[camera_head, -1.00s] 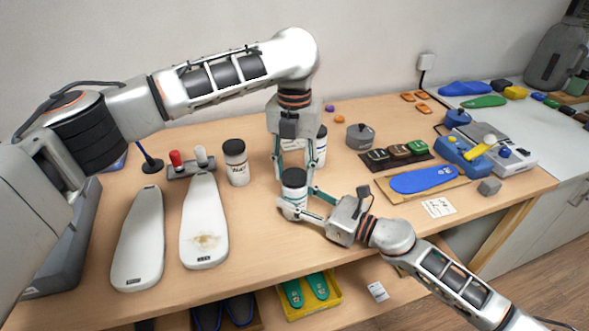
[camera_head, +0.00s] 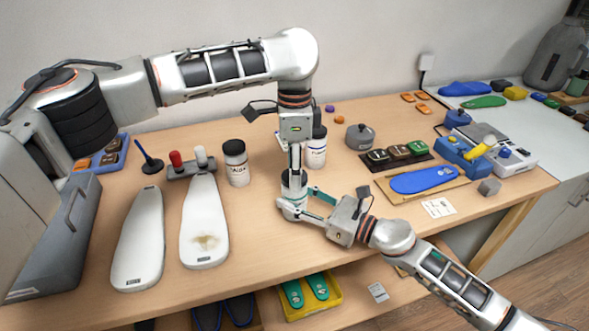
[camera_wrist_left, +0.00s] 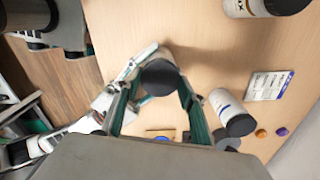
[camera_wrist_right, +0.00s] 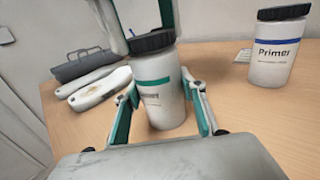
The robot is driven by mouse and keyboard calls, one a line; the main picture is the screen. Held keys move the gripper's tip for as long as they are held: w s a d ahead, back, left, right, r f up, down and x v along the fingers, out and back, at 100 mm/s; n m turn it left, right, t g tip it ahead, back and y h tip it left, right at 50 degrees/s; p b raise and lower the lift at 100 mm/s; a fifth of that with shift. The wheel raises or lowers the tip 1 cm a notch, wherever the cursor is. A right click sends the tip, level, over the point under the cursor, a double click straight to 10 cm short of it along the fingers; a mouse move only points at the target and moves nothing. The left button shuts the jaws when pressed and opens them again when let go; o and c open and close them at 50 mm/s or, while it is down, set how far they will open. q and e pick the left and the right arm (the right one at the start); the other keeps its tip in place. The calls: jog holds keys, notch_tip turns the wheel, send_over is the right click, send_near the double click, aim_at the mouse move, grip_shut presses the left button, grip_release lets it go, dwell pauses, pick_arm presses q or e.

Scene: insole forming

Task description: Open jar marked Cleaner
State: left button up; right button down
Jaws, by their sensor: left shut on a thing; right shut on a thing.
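A white jar with a green band (camera_wrist_right: 162,92) and a black lid (camera_wrist_right: 152,42) stands upright near the table's front edge. Its label is blurred. My right gripper (camera_wrist_right: 161,90) is shut around the jar's body from the side; it is low at the jar in the head view (camera_head: 293,205). My left gripper (camera_head: 294,176) comes straight down from above and is shut on the black lid, which also shows between its fingers in the left wrist view (camera_wrist_left: 163,78). The lid sits on the jar; whether it is loosened I cannot tell.
A Primer jar (camera_head: 315,152) stands close behind and another black-lidded jar (camera_head: 236,165) to the left. Two white shoe forms (camera_head: 140,240) lie at the left. A blue insole (camera_head: 424,179) and a grey pot (camera_head: 360,137) are at the right.

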pick_arm(q)
jog(key=n, duration=1.7)
jog(key=shift+r, duration=0.1)
jog(key=n, duration=0.4)
jog(key=shift+r, duration=0.3)
jog(key=shift+r, duration=0.8)
